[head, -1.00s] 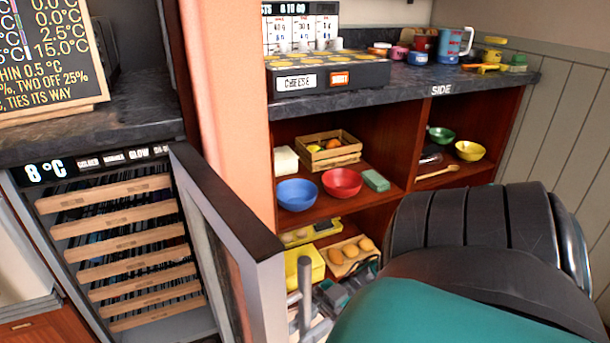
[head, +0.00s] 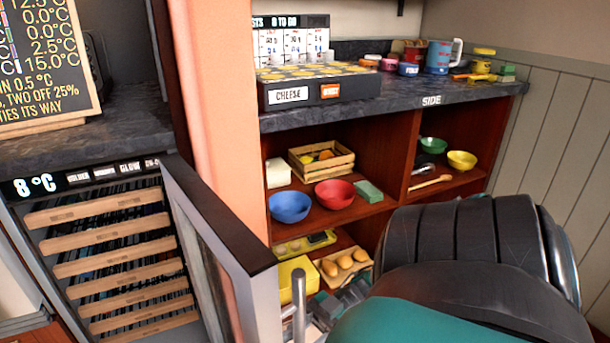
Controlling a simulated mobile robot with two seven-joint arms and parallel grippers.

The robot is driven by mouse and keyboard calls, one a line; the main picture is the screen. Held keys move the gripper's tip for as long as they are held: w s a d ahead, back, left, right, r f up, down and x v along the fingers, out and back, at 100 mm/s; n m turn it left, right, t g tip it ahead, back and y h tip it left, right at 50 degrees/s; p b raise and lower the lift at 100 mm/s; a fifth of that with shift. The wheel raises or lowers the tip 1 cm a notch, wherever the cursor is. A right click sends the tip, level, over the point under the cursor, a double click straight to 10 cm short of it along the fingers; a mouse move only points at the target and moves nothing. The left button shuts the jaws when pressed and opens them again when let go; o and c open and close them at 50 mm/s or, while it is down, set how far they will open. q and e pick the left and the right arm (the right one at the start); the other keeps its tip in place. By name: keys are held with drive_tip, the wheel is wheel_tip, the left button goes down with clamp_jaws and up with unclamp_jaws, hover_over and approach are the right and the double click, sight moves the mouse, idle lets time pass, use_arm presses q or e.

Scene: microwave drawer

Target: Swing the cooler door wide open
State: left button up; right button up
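The cooler (head: 22,215) stands at the left, with several wooden-fronted shelves (head: 100,245) showing inside. Its framed glass door (head: 262,300) is swung out from the hinge side at the right of the opening, standing well open. The door's grey bar handle (head: 299,308) is on the outer face, near the bottom of the picture. My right arm comes in from the lower right. Grey parts that look like my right gripper (head: 335,302) are beside the handle, mostly hidden behind my arm. I cannot tell whether its fingers touch the handle. My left gripper is not in view.
An orange pillar (head: 212,110) stands behind the door. Right of it, a wooden shelf unit (head: 388,165) holds bowls, a crate and a yellow tray, close beyond the door and my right arm. The dark countertop (head: 400,100) carries a cheese display and mugs.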

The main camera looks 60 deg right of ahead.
use_arm(q)
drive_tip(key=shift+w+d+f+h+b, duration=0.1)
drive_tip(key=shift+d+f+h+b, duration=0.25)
drive_tip(key=shift+b, duration=0.75)
use_arm(e)
drive_tip(key=v, duration=1.3)
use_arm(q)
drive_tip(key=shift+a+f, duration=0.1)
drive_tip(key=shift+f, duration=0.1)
use_arm(e)
drive_tip(key=shift+s+a, duration=0.1)
